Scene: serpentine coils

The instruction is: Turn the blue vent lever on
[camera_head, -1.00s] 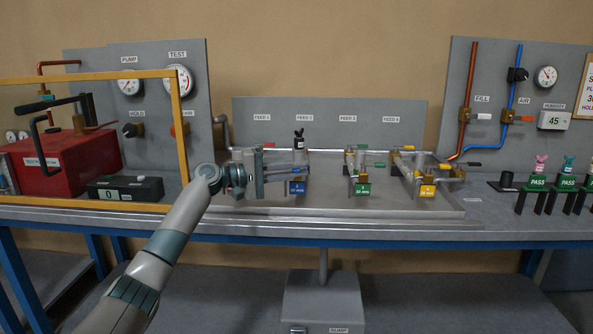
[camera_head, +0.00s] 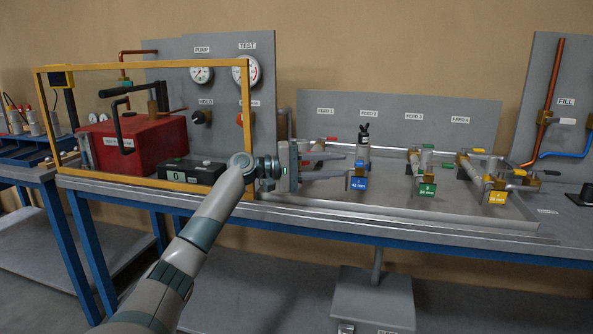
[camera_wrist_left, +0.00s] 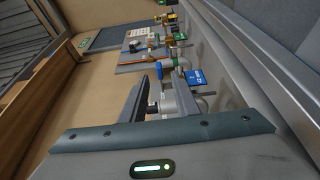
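A blue lever handle (camera_wrist_left: 160,70) shows in the left wrist view beyond my fingertips, close to a blue tag (camera_wrist_left: 195,77). In the head view the blue tag (camera_head: 358,183) hangs at the front of the leftmost fitting on the feed bench, and the lever is too small to make out surely. My left gripper (camera_head: 342,165) is level with that fitting, just to its left, fingers spread and pointing right. In the wrist view the left gripper (camera_wrist_left: 162,76) is open, with a dark round pipe part seen between its fingers. I cannot tell whether anything touches. My right gripper is not in view.
A yellow frame (camera_head: 247,120) stands left of my gripper, around a red box (camera_head: 130,145). Further fittings with a green tag (camera_head: 427,190) and a yellow tag (camera_head: 497,198) stand to the right. A grey back panel (camera_head: 400,105) rises behind.

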